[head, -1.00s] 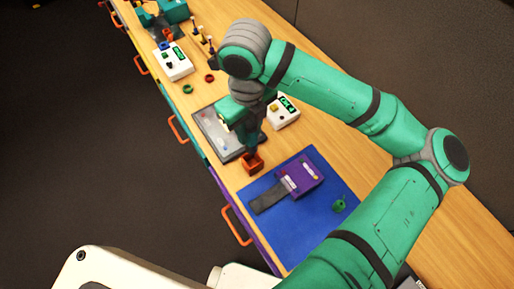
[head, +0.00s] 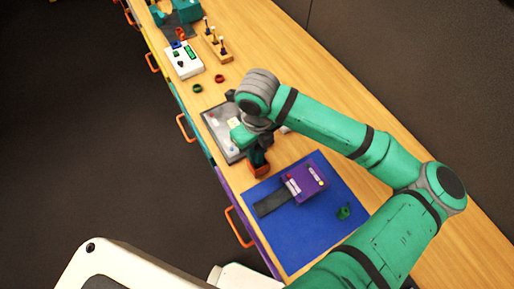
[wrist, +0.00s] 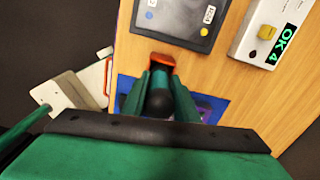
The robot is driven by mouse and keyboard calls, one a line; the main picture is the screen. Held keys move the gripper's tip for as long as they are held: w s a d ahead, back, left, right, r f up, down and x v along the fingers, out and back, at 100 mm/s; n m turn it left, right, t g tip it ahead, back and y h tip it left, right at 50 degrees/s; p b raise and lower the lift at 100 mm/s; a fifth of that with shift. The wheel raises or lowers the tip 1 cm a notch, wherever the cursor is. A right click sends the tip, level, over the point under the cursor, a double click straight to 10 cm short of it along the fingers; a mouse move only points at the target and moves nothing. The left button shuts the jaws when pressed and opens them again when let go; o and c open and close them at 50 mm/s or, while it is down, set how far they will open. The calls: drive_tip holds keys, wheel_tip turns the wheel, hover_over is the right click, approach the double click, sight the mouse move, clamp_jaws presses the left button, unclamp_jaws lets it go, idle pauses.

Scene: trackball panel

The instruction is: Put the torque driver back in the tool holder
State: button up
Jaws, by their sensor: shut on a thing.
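My gripper (wrist: 159,88) is shut on the torque driver (wrist: 160,103), a teal cylinder with a rounded black end, seen almost end-on between the two green fingers in the wrist view. The orange tool holder (wrist: 155,60) shows just beyond the driver, partly covered by it. In the head view the tool holder (head: 259,171) stands on the bench between the grey tray and the blue mat, with my gripper (head: 254,148) right above it. A dark part of the driver shows at the holder's top. Whether its tip is inside the holder is hidden.
A grey tray (head: 211,118) lies beside the holder. A blue mat (head: 290,240) carries a purple box (head: 306,184) and a small green part (head: 344,212). A white box reading "OK 4" (wrist: 267,30) stands close by. The bench's front edge has orange handles (head: 238,227).

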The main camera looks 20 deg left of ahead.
drive_tip(key=shift+f, duration=0.1)
drive_tip(key=o, duration=1.1)
drive_tip(key=shift+c, duration=0.2)
wheel_tip(320, 180, up, 12)
drive_tip(key=shift+r, duration=0.15)
